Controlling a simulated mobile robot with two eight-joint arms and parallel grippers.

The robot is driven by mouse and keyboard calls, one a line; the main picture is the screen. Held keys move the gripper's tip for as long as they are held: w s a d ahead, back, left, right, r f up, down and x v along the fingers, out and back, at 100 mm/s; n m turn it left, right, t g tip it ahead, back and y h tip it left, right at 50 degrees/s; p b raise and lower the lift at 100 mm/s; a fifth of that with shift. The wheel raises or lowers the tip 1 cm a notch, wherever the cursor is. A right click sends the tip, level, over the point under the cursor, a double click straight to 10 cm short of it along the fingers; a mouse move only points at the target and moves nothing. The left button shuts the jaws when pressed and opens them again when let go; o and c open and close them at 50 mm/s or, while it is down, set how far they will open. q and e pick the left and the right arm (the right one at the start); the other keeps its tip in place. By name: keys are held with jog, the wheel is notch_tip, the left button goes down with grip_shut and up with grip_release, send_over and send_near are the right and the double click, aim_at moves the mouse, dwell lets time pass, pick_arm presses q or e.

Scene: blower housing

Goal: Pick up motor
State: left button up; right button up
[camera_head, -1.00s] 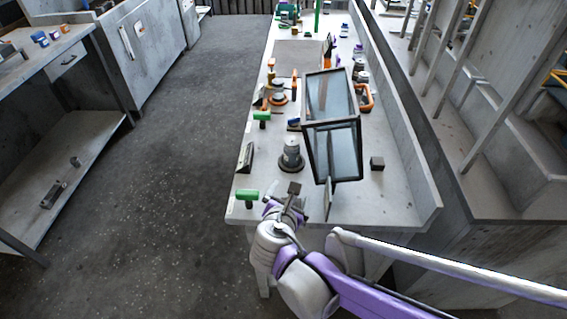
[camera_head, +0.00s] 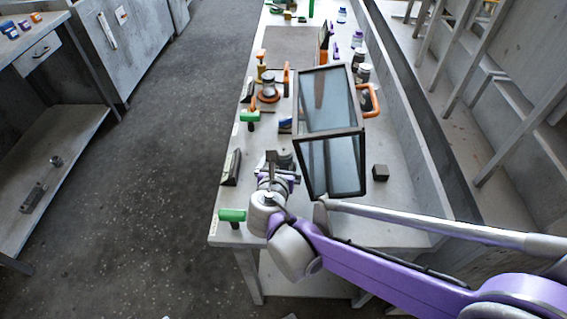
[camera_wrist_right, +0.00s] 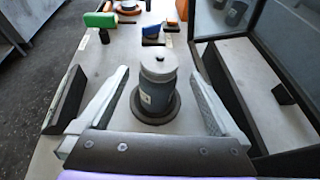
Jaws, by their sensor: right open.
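The motor, as I take it, is a grey cylinder with a small top cap on a wide dark round base; it stands upright on the workbench in the right wrist view (camera_wrist_right: 158,85). In the head view the motor (camera_head: 286,158) is partly hidden behind my right gripper (camera_head: 272,165). In the right wrist view my right gripper (camera_wrist_right: 160,98) is open, one finger on each side of the motor, with gaps visible and nothing held. My left gripper is out of view.
A dark-framed glass box (camera_head: 328,130) stands close to the right of the motor. A dark wedge-shaped block (camera_head: 231,167) is to its left. Green-headed tools (camera_head: 232,215), an orange-based grey part (camera_head: 268,88) and a small dark cube (camera_head: 380,172) are on the workbench (camera_head: 400,205).

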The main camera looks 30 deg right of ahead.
jog(key=b+x, duration=0.1)
jog(key=x, duration=0.5)
jog(key=shift+w+f, duration=0.1)
grip_shut()
dwell(0.4)
